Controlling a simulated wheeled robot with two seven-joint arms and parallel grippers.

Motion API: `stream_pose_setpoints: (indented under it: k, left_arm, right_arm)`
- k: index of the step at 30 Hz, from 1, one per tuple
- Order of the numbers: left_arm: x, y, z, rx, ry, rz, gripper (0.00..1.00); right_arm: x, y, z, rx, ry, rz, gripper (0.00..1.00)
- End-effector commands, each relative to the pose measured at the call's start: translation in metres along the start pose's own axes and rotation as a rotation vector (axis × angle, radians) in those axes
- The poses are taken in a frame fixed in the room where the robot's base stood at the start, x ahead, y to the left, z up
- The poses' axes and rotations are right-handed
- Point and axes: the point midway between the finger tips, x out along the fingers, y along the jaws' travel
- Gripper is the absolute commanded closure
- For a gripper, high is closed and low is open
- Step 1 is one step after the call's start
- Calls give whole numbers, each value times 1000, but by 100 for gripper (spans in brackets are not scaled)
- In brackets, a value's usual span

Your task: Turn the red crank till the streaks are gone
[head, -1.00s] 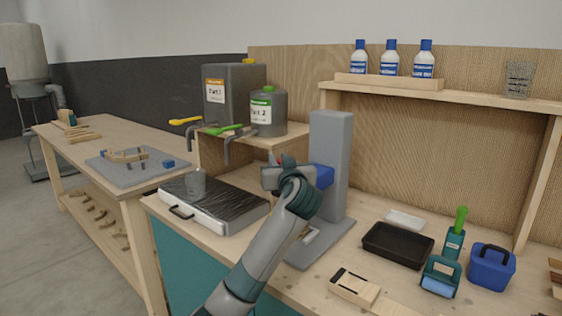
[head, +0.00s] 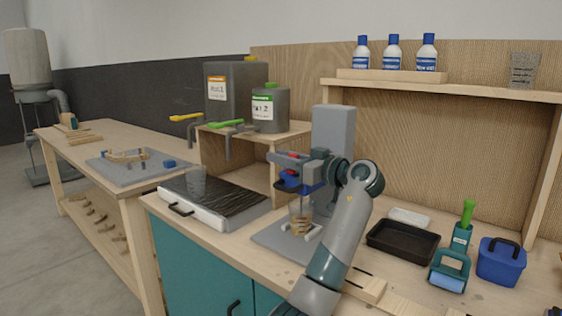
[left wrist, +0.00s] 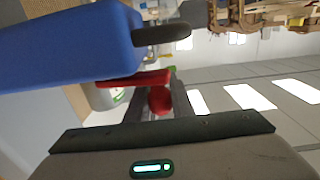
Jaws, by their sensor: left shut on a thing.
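The grey mixing stand (head: 334,130) stands on the bench with a blue mixer head (head: 290,181). The red crank (head: 291,155) shows in small part in the head view. In the left wrist view, its red arm (left wrist: 135,79) and round red knob (left wrist: 158,100) lie beside the blue housing (left wrist: 75,45). My left gripper (head: 283,160) is shut on the crank knob, with its fingers (left wrist: 156,108) on either side. A clear cup (head: 302,215) stands under the head, with brown streaks visible in it. My right gripper is not in view.
A film-covered hot plate or tray (head: 215,203) with a clear cup (head: 196,184) is left of the stand. A black tray (head: 402,243), a teal roller (head: 449,271) and a blue box (head: 501,262) are at the right. Canisters (head: 236,90) stand on a riser behind.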

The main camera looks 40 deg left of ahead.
Motion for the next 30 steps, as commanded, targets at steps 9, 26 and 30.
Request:
stream_pose_setpoints:
  k: [9,26,30]
  left_arm:
    - [0,0,-1,-1,1,-12,100]
    - [-1,0,0,-1,0,-12,61]
    - [-7,0,0,-1,0,-10,61]
  right_arm:
    - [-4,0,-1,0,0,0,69]
    - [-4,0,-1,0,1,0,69]
    - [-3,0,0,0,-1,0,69]
